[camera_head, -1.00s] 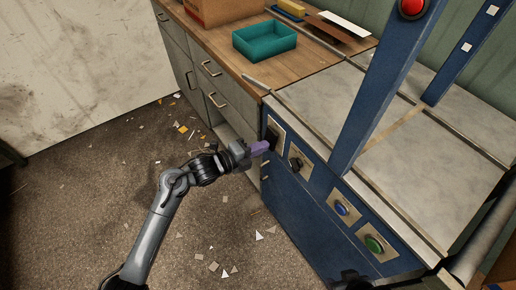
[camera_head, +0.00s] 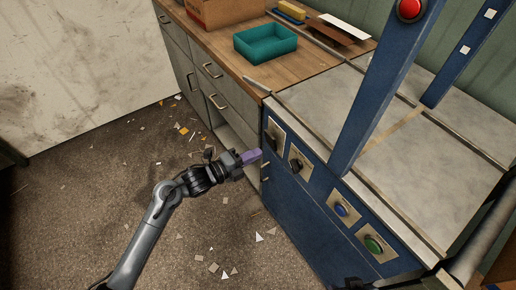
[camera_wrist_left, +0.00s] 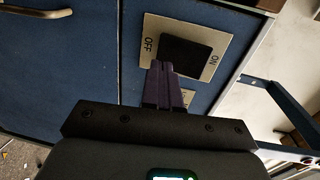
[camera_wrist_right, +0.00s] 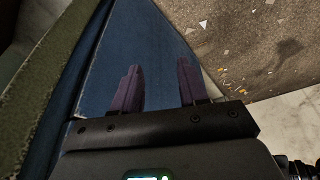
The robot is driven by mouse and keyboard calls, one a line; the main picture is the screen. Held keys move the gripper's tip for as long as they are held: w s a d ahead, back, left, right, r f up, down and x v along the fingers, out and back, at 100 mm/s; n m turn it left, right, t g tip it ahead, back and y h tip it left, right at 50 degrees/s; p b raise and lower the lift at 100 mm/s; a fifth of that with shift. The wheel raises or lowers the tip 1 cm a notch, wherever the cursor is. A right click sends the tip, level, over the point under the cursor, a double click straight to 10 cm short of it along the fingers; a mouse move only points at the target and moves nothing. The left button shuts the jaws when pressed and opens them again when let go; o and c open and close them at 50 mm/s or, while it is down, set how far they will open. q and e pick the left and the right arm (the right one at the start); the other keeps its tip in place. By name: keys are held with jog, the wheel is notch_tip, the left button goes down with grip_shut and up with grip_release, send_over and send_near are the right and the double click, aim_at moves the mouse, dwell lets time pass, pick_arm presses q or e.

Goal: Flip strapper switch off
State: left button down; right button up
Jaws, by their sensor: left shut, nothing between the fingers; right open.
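The strapper switch (camera_head: 272,139) is a black rocker on a pale plate at the left end of the blue machine's front. In the left wrist view the black rocker (camera_wrist_left: 186,53) sits between the printed words OFF and ON. I cannot tell for sure which way it is set. My left gripper (camera_head: 257,154) is shut and empty, its purple fingertips just in front of the panel, near the plate. In the left wrist view its fingertips (camera_wrist_left: 161,66) overlap the plate's lower edge, below OFF. My right gripper (camera_wrist_right: 158,80) is open and empty, facing a blue panel.
A black rotary knob (camera_head: 297,162), a blue button (camera_head: 341,209) and a green button (camera_head: 374,244) follow along the panel. A red button (camera_head: 410,8) tops a blue post. A teal tray (camera_head: 265,43) stands on the wooden counter. Paper scraps litter the floor.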

pick_arm(q)
jog(key=s+a+f+p, duration=0.2)
jog(key=s+a+p, duration=0.1)
jog(key=s+a, duration=0.3)
jog(key=shift+s+a, duration=0.25)
jog(key=shift+a, duration=0.85)
jog(key=shift+d, duration=0.1)
